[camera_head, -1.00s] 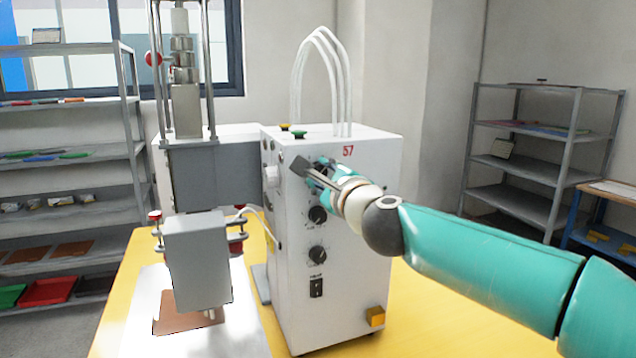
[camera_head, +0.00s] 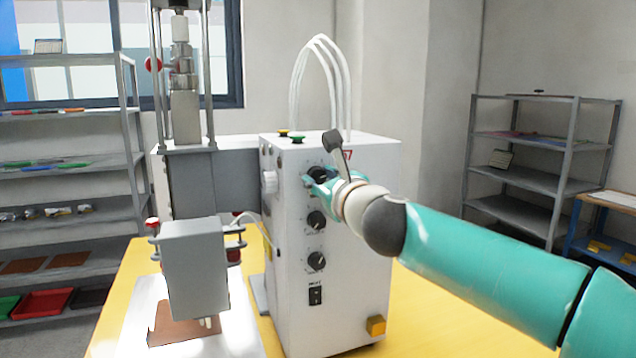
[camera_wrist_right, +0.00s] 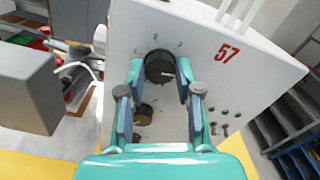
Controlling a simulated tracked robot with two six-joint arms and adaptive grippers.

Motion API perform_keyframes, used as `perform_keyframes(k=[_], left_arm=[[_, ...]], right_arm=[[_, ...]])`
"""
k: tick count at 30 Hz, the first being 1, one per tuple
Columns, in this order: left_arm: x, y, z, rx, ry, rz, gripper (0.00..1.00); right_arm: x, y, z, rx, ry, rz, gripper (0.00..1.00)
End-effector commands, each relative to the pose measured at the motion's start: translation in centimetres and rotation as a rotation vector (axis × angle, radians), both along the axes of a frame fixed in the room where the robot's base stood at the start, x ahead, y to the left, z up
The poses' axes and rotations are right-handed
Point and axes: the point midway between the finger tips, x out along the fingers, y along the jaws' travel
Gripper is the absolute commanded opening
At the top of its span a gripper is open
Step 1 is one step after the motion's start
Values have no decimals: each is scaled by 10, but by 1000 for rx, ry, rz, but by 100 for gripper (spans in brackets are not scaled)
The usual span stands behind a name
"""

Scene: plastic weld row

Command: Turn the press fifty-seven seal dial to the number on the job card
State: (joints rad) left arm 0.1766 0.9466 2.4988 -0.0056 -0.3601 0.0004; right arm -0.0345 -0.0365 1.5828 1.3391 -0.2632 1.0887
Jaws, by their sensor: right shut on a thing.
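My right gripper (camera_head: 316,184) is at the top dial (camera_head: 317,173). In the right wrist view my right gripper (camera_wrist_right: 160,69) has one finger on each side of this black dial (camera_wrist_right: 158,61) and is shut on it. A pale pointer mark shows on the dial's face, with small numbers around it. The dial's label is too small to read. I cannot make out a job card. My left gripper is out of view.
Lower dials (camera_head: 316,221) and a black switch (camera_head: 315,295) sit below on the same front. The grey press head (camera_head: 195,268) stands left, over a brown sheet (camera_head: 165,325). The yellow table (camera_head: 440,325) is clear at right. Shelves stand on both sides.

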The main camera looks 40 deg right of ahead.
Motion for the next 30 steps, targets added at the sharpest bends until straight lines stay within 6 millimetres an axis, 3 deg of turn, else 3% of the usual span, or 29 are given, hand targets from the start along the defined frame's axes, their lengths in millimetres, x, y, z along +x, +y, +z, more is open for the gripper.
perform_keyframes(k=[1, 12, 13, 17, 30], left_arm=[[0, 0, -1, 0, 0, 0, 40], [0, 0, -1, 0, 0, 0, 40], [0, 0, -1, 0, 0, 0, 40], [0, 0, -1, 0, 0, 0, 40], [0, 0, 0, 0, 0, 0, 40]], right_arm=[[2, 1, -8, 6, 13, 2, 0], [2, 2, -7, 9, 12, 2, 0], [2, 2, -8, 9, 12, 3, 39], [2, 2, -6, 7, 9, 3, 59], [-8, 4, -1, 6, 1, 3, 59]])
